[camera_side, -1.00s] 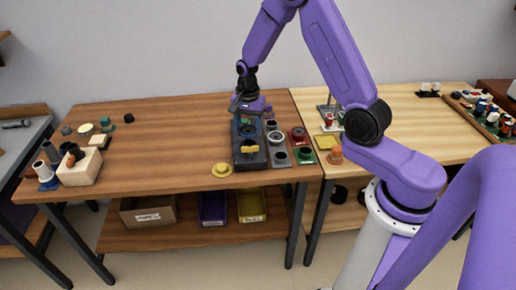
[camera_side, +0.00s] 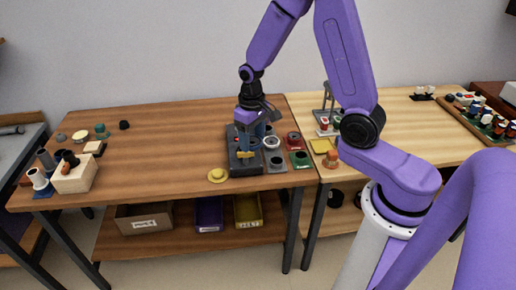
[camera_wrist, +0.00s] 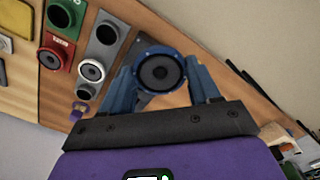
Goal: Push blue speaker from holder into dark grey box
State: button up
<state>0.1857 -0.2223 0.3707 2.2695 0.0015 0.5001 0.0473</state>
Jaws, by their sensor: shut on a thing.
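The blue speaker (camera_wrist: 160,72), round with a black cone and a blue rim, sits between the two blue fingers of my gripper (camera_wrist: 160,84) in the wrist view. My gripper is shut on it. In the side view my gripper (camera_side: 249,141) points down at the dark grey box-like fixture (camera_side: 246,170), over its middle. A yellow piece lies on the front part of this fixture. The speaker is mostly hidden by the gripper in the side view, and I cannot tell whether it still touches its holder.
Grey, red and green holders with round parts (camera_side: 276,160) stand close to the right of the fixture. A yellow disc (camera_side: 217,175) lies at its left. A wooden block (camera_side: 74,178) stands at the far left. The table's middle left is clear.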

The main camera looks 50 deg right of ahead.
jog(key=shift+w+d+f, duration=0.95)
jog(key=shift+w+f, duration=0.3)
jog(key=shift+w, duration=0.1)
jog(key=shift+w+d+f, duration=0.95)
jog(key=shift+w+f, duration=0.25)
jog(key=shift+w, duration=0.15)
jog(key=shift+w+d+f, duration=0.95)
jog(key=shift+w+f, duration=0.3)
jog(key=shift+w, duration=0.1)
jog(key=shift+f, duration=1.3)
jog(key=o, duration=1.1)
jog(key=shift+r, duration=0.1)
jog(key=shift+r, duration=3.7)
